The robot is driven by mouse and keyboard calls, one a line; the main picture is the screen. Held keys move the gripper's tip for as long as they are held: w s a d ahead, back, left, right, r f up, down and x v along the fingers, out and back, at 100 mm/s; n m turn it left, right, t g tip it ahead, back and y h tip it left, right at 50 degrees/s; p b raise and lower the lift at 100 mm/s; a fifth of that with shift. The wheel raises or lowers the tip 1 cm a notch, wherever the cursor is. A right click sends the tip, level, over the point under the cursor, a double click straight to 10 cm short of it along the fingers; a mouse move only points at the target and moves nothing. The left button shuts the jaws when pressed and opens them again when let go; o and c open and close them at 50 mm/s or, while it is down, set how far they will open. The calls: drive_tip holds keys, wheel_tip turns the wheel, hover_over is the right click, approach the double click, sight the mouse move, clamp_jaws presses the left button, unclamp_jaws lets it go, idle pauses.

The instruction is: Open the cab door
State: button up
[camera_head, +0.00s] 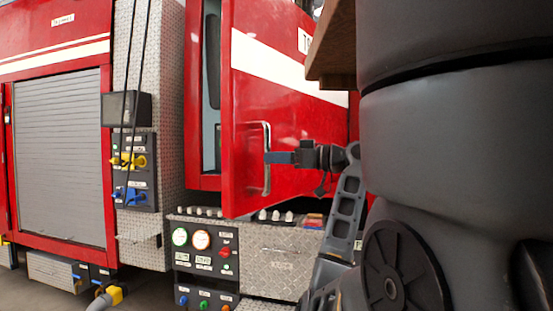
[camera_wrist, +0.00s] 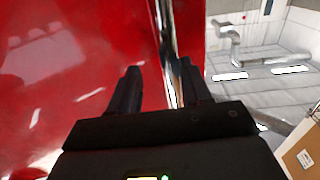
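The red cab door (camera_head: 285,110) with a white stripe stands part open in the head view, with the cab opening (camera_head: 211,90) showing to its left. A silver vertical handle (camera_head: 266,180) is on the door near its free edge. My gripper (camera_head: 272,158) is at the handle's middle. In the wrist view the chrome handle (camera_wrist: 170,65) runs between the two dark fingers of my gripper (camera_wrist: 158,85), close to the right finger. A gap shows between the left finger and the handle, so the fingers look open around it.
Below the door is a pump panel (camera_head: 206,255) with gauges and knobs, beside a diamond-plate step box (camera_head: 275,262). A grey roller shutter (camera_head: 62,155) is at left. A brown wooden board (camera_head: 333,45) hangs at upper right. A cardboard box (camera_wrist: 300,150) shows at lower right.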

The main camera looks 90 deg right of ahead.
drive_tip(key=s, duration=0.9)
drive_tip(key=shift+p, duration=0.35)
idle(0.3)
idle(0.8)
